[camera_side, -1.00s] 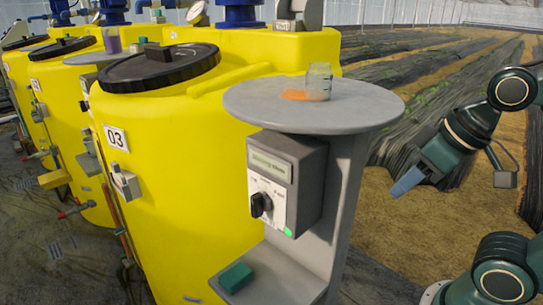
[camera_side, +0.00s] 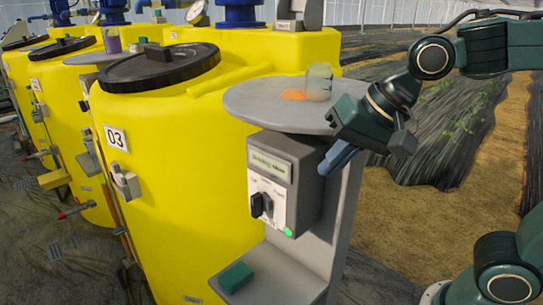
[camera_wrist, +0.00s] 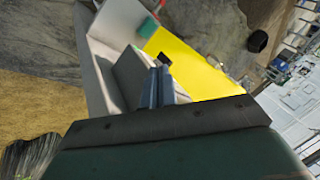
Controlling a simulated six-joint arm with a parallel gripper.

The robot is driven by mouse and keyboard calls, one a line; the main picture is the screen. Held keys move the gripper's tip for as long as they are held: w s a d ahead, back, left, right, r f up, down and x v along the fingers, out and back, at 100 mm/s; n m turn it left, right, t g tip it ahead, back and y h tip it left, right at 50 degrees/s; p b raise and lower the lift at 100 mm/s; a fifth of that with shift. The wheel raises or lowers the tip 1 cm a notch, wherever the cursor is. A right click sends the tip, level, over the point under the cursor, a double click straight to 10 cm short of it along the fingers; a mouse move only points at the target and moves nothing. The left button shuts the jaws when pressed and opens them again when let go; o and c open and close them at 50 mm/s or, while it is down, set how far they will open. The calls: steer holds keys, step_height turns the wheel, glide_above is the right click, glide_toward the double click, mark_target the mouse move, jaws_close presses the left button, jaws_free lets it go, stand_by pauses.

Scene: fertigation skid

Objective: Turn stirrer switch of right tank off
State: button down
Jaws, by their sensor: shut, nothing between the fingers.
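The stirrer switch is a black rotary knob (camera_side: 262,206) on the white front plate of a grey control box (camera_side: 308,185), with a small display above it and a green light at its lower right. The box is on a grey stand in front of the yellow tank marked 03 (camera_side: 180,190). My gripper (camera_side: 330,172) is shut and empty, pointing down-left at the box's right side, up and right of the knob. Its blue-grey fingers also show in the wrist view (camera_wrist: 159,72), over the grey box (camera_wrist: 130,75). I cannot tell if they touch the box.
A round grey tabletop (camera_side: 255,108) overhangs the box, holding a glass jar (camera_side: 319,82) and orange powder (camera_side: 293,95). A green block (camera_side: 235,276) lies on a lower shelf (camera_side: 275,282). More yellow tanks stand at left.

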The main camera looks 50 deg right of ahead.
steer(key=w+a+f+m+h, duration=0.5)
steer(key=w+f+m+h, duration=0.1)
steer(key=m, duration=0.4)
steer(key=shift+w+f+h, duration=0.15)
steer(key=shift+f+h, duration=0.45)
steer(key=shift+f, duration=0.1)
steer(key=shift+w+f, duration=0.1)
glide_toward(262, 208)
step_height(262, 208, down, 3)
steer(key=s+d, duration=0.2)
steer(key=shift+w+a+f, duration=0.1)
steer(key=shift+w+f, duration=0.05)
steer(key=shift+w, duration=0.9)
steer(key=shift+w+a+f, duration=0.1)
steer(key=shift+w+f, duration=0.1)
steer(key=shift+w, duration=0.8)
